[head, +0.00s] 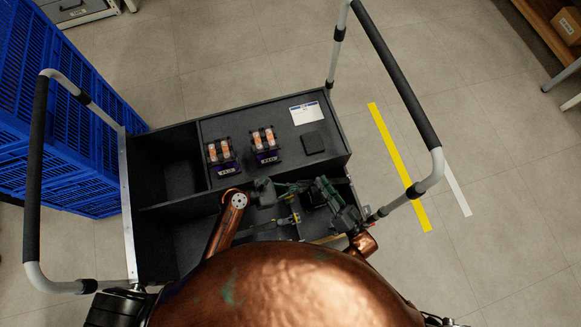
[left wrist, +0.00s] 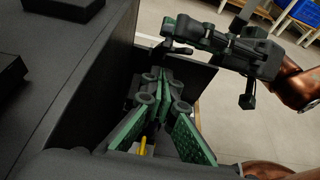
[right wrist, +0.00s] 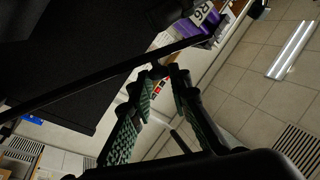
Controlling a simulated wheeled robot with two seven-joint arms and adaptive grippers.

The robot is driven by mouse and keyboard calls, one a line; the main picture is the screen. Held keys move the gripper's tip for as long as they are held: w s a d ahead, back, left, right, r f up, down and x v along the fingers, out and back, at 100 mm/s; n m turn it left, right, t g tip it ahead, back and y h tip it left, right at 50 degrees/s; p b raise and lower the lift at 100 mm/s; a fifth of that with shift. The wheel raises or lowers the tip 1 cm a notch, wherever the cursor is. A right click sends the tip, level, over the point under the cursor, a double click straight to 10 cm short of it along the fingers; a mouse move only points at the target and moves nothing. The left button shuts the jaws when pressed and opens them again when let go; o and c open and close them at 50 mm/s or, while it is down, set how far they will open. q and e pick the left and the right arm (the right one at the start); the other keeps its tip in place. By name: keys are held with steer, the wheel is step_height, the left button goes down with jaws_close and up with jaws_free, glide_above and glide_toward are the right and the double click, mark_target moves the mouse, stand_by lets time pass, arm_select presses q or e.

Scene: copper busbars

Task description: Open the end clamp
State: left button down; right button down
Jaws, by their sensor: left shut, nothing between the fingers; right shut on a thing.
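My left gripper (head: 300,186) reaches right over the front compartment of the cart, shut and empty; its green-padded fingers (left wrist: 160,80) fill the middle of the left wrist view. My right gripper (head: 321,183) is close beside it, to the right. In the right wrist view its fingertips (right wrist: 160,72) meet on a small dark thing, which they hide; I cannot tell whether it is part of the end clamp. I cannot make out the end clamp for sure. A yellow part (head: 296,217) is in the compartment below the grippers. Two copper-and-purple busbar units (head: 221,157) (head: 265,143) stand on the black deck.
The black cart (head: 160,200) has open bins at the left and front, with grey-tubed handles (head: 400,90) on both sides. A flat black block (head: 312,142) and a white card (head: 305,112) lie on the deck. Blue crates (head: 60,120) stand left. The grippers nearly touch.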

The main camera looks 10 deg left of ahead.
mark_target(308, 183)
arm_select(q)
steer(key=shift+w+d+r, duration=0.2)
steer(key=shift+d+r, duration=0.2)
steer(key=shift+r, duration=0.25)
steer(key=shift+r, duration=0.1)
steer(key=shift+w+d+r, duration=0.2)
steer(key=shift+d+r, duration=0.3)
steer(key=shift+r, duration=0.2)
arm_select(e)
steer(key=shift+f, duration=0.15)
steer(key=c, duration=2.2)
jaws_free()
steer(key=o, duration=0.4)
steer(key=shift+c, duration=0.2)
steer(key=shift+s, duration=0.1)
